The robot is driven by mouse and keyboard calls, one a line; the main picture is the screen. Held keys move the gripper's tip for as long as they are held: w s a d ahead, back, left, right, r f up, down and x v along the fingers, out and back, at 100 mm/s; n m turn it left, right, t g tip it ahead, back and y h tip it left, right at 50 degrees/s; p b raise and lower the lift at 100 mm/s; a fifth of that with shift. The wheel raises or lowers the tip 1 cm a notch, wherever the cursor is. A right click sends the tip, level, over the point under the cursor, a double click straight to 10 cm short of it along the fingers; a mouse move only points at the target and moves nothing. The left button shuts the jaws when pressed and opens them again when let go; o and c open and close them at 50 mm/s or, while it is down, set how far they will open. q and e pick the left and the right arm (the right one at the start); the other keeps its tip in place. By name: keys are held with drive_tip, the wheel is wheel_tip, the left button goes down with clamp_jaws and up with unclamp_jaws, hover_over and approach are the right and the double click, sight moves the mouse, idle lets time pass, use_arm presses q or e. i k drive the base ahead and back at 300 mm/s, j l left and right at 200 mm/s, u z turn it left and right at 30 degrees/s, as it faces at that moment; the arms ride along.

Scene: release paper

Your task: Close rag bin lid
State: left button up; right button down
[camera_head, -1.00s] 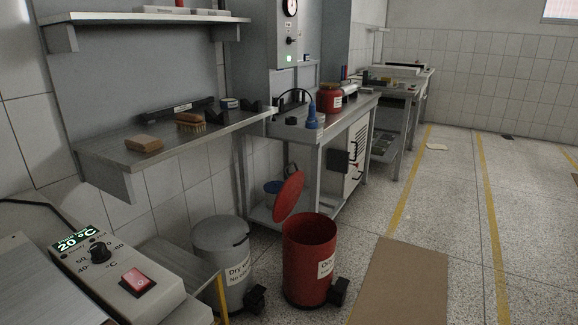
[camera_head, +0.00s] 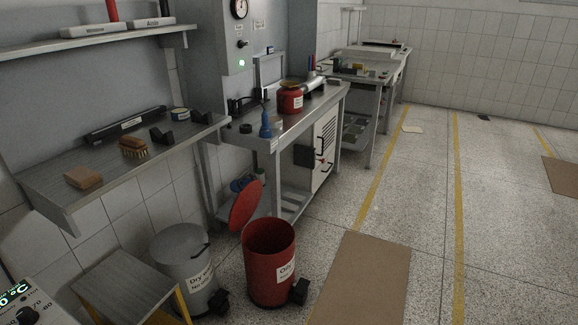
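The red rag bin (camera_head: 269,268) stands on the floor at the lower middle, with a pale label on its front and a black pedal at its lower right. Its round red lid (camera_head: 246,205) is open, tilted up at the bin's back left. The bin's mouth is uncovered, and its inside looks dark red. A grey bin (camera_head: 183,262) with a label stands to its left, and its lid is shut. Neither of my grippers is in view.
A brown mat (camera_head: 362,280) lies on the floor right of the red bin. A steel workbench (camera_head: 300,124) stands behind it. A wall shelf (camera_head: 60,185) with a brush and block is at left. A small step stool (camera_head: 122,285) stands left of the grey bin.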

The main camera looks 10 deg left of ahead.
sight(243, 208)
drive_tip(key=i+l+u, duration=0.15)
drive_tip(key=i, duration=0.3)
drive_tip(key=i+l+u, duration=0.1)
drive_tip(key=i+l, duration=0.3)
